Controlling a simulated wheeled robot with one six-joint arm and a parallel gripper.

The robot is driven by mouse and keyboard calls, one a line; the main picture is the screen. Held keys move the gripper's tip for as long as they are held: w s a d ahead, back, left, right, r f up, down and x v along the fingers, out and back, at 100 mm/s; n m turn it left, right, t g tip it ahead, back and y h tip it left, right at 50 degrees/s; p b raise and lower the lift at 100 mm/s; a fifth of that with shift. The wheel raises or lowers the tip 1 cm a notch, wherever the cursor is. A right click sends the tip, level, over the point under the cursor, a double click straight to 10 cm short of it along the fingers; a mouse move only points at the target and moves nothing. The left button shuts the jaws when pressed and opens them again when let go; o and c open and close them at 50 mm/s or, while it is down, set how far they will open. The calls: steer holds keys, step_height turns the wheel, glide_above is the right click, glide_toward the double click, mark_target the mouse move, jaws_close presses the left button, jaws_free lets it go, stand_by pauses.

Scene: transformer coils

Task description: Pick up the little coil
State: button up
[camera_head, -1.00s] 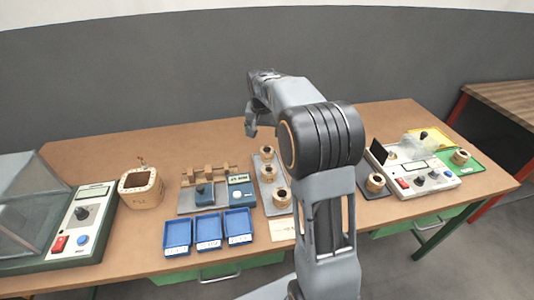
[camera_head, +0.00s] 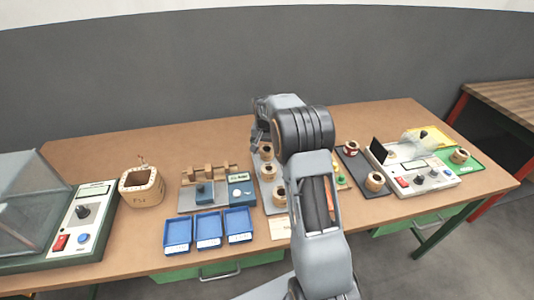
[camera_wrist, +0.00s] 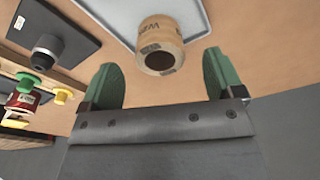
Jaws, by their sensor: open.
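A little coil (camera_wrist: 160,42), tan with a dark hole and printed lettering, shows in the wrist view at the edge of a grey tray (camera_wrist: 190,12). My gripper (camera_wrist: 160,72) is open, with its two green fingers apart on either side of the coil's near end. Nothing is visibly held, and I cannot tell how deep the coil sits between the fingers. In the head view, three small coils stand on the grey tray: back (camera_head: 266,152), middle (camera_head: 268,171) and front (camera_head: 278,194). My gripper (camera_head: 257,138) hangs by the back one.
A dark mat (camera_head: 364,170) with two coils lies right of my arm, and a control panel (camera_head: 420,177) stands beyond it. Table surface behind is clear.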

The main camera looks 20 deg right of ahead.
mark_target(267, 150)
steer(key=shift+w+d+f, duration=0.15)
steer(key=shift+w+f, duration=0.05)
steer(key=shift+f, duration=0.9)
steer(key=shift+w+d+f, duration=0.15)
steer(key=shift+f, duration=0.9)
steer(key=shift+c, duration=0.3)
steer(key=c, duration=1)
steer(key=shift+r, duration=0.1)
